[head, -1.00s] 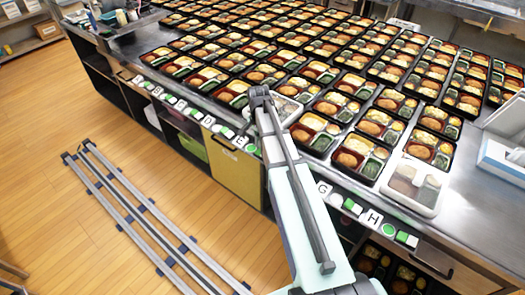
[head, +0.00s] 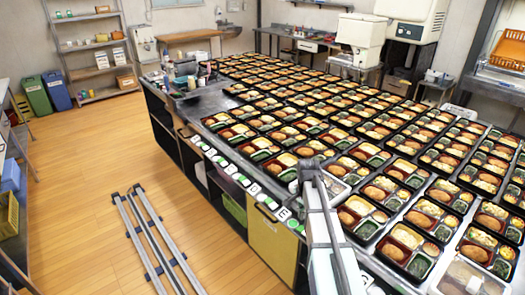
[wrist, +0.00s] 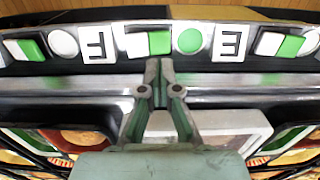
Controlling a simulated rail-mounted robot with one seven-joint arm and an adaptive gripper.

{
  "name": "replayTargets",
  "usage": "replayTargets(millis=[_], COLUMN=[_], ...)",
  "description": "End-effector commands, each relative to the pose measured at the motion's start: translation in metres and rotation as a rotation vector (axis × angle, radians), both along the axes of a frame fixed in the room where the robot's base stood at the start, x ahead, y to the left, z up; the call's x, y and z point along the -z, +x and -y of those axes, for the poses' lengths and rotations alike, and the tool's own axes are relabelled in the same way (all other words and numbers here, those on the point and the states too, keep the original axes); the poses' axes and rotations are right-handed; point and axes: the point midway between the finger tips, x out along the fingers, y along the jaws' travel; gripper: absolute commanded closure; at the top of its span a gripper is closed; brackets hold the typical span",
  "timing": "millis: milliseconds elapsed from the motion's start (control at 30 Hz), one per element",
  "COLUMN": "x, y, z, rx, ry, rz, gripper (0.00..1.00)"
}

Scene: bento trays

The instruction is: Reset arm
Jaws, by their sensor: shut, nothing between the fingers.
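My gripper (wrist: 160,70) is shut and empty in the wrist view, its two fingers together over the counter's front edge between the labels F (wrist: 97,43) and E (wrist: 231,41). A tray with a pale cover (wrist: 248,128) lies beneath and behind the fingers, partly hidden by my gripper's body. In the head view, my arm reaches from the bottom edge up to the counter front, and its far end covers part of the counter edge. My fingertips cannot be made out there.
Rows of black bento trays (head: 290,158) fill the steel counter (head: 215,122). A pale-covered tray (head: 462,280) sits at the lower right. Green and white blocks and letter labels line the front edge. Rails (head: 150,240) lie on the open wooden floor (head: 85,180) at left.

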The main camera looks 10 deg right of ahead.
Motion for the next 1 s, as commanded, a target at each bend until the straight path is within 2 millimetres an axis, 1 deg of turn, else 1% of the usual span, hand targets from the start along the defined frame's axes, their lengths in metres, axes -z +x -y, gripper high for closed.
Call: replayTargets(millis=[67, 167, 200, 333, 400, 600, 667, 700, 767, 867, 967, 1000], x=[0.013, 0.038, 0.049, 0.083, 0.097, 0.125, 0.131, 0.141, 0.153, 0.172, 0.192, 0.200], y=[-0.015, -0.044, -0.058, -0.105, -0.126, -0.182, -0.199, -0.199, -0.207, -0.224, -0.245, -0.255], z=[-0.012, -0.033, -0.044, -0.075, -0.088, -0.116, -0.123, -0.122, -0.121, -0.121, -0.121, -0.121], rx=[-0.062, -0.208, -0.284, -0.540, -0.662, -0.962, -1.046, -1.048, -1.043, -1.040, -1.038, -1.037], ry=[0.001, 0.001, 0.001, 0.001, 0.000, -0.001, -0.001, 0.006, 0.019, 0.042, 0.067, 0.078], rz=[-0.003, -0.004, -0.004, -0.003, -0.001, 0.002, 0.002, -0.011, -0.033, -0.074, -0.116, -0.137], gripper=[1.00, 1.00, 1.00, 1.00, 1.00, 1.00, 1.00, 1.00, 1.00, 1.00, 1.00, 1.00])
